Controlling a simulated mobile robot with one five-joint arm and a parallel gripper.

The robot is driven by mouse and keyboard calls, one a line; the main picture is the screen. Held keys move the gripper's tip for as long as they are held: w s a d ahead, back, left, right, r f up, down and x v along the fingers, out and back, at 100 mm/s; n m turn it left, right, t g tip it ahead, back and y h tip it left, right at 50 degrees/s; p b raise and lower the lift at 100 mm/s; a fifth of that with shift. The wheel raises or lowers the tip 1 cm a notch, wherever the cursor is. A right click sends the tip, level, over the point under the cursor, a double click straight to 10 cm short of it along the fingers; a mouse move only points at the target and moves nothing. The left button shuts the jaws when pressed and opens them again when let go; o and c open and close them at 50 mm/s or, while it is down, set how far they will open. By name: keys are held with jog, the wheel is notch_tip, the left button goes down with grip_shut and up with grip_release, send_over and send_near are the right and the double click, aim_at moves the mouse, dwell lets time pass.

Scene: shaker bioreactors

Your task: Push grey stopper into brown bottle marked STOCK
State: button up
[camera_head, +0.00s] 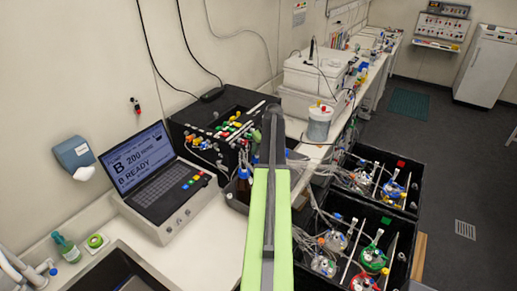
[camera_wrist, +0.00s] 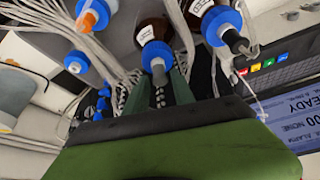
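In the wrist view a brown bottle (camera_wrist: 150,25) with a blue collar (camera_wrist: 156,52) lies straight ahead of my gripper (camera_wrist: 163,76). A grey stopper (camera_wrist: 158,69) shows at the mouth of this bottle, between my fingertips. The fingers stand apart; I cannot tell whether they touch the stopper or how deep it sits. A second brown bottle (camera_wrist: 203,6) with a blue collar and a dark grey stopper (camera_wrist: 238,42) is to the right. Their labels are too small to read. In the head view my arm hides my fingertips; a brown bottle (camera_head: 243,188) partly shows left of it.
A bottle with a blue collar and an orange stopper (camera_wrist: 88,18) is on the left in the wrist view, among pale tubes. In the head view a laptop-like console (camera_head: 160,175) stands left of the bottles. Black crates (camera_head: 345,240) with tubed vessels are on the right.

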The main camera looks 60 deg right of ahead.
jog(key=shift+o, duration=1.1)
jog(key=shift+r, duration=0.15)
jog(key=p+v, duration=0.7)
jog(key=shift+r, duration=0.15)
jog(key=shift+s, duration=0.1)
